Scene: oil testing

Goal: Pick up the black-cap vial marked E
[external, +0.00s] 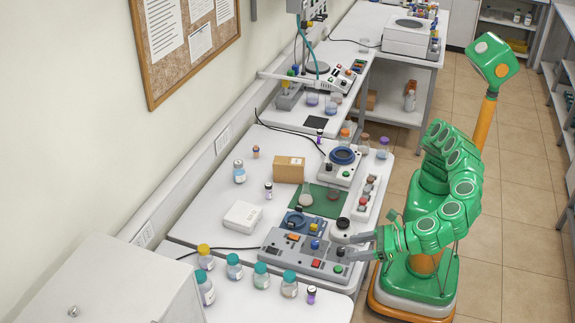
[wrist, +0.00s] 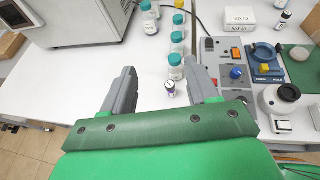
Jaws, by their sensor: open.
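My gripper (external: 353,247) is open and empty at the right edge of the near table, beside the grey control panel. In the wrist view, its two grey fingers (wrist: 160,72) stand wide apart. A small dark-capped vial (wrist: 170,89) shows in the gap between them, closer to the right finger and apart from both. In the external view this vial (external: 311,295) stands upright at the table's front, right of the teal-capped jars. Another dark-capped vial (external: 268,190) stands by the cardboard box, and a third (external: 319,136) farther back. I cannot read a letter E on any vial.
Several teal-capped jars (external: 289,285) stand in a row left of the small vial; one (wrist: 175,66) is close beyond it. The control panel (external: 315,258) and a round white device (external: 341,230) are near my gripper. White table is clear left of the vial in the wrist view.

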